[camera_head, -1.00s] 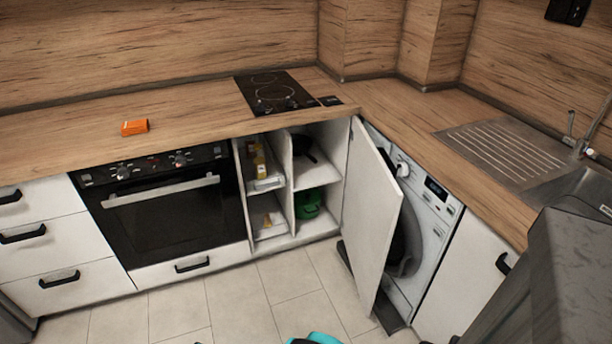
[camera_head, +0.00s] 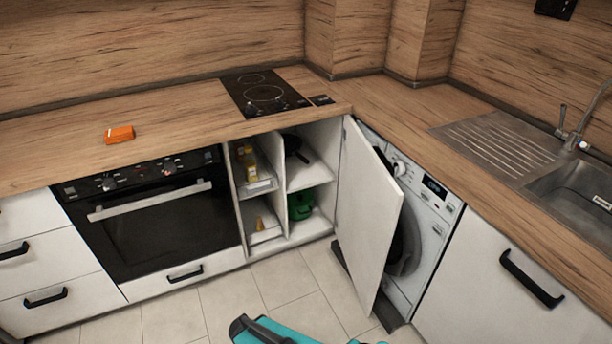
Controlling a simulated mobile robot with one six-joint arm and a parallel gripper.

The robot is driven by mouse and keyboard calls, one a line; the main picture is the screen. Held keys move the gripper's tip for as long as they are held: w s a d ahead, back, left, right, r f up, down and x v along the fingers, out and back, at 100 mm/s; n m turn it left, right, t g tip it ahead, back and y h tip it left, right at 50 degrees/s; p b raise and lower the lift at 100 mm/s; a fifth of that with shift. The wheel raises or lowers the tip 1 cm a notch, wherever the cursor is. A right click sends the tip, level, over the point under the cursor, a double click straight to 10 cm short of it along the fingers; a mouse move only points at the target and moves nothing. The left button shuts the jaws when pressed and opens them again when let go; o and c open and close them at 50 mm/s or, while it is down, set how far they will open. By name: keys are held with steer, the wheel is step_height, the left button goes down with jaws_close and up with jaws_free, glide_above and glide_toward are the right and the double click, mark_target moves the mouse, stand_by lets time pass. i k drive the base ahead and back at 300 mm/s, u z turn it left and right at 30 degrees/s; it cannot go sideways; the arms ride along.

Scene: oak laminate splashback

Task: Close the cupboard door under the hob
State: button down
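The white cupboard door (camera_head: 368,215) under the hob (camera_head: 262,93) stands wide open, swung out to the right in front of the washing machine. It is hinged at the right side of the cupboard. The open cupboard (camera_head: 312,226) shows shelves with a dark pan (camera_head: 294,143), a green pot (camera_head: 301,205) and several bottles (camera_head: 248,160) in a narrow rack on its left. A teal and dark part of my arm (camera_head: 290,332) shows at the bottom edge, below and left of the door, apart from it. My gripper's fingers cannot be made out.
A white washing machine (camera_head: 425,232) stands behind the door. The oven (camera_head: 155,215) is left of the cupboard, with drawers (camera_head: 45,262) beyond it. An orange object (camera_head: 119,134) lies on the worktop. The sink (camera_head: 580,185) is at right. Tiled floor (camera_head: 270,290) before the cupboard is clear.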

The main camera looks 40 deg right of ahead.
mark_target(370, 201)
steer(key=u, duration=1.05)
steer(key=k, duration=0.1)
steer(key=z, duration=2.15)
steer(key=k, duration=0.9)
steer(key=u, duration=0.2)
steer(key=i, duration=0.75)
steer(key=z, duration=0.05)
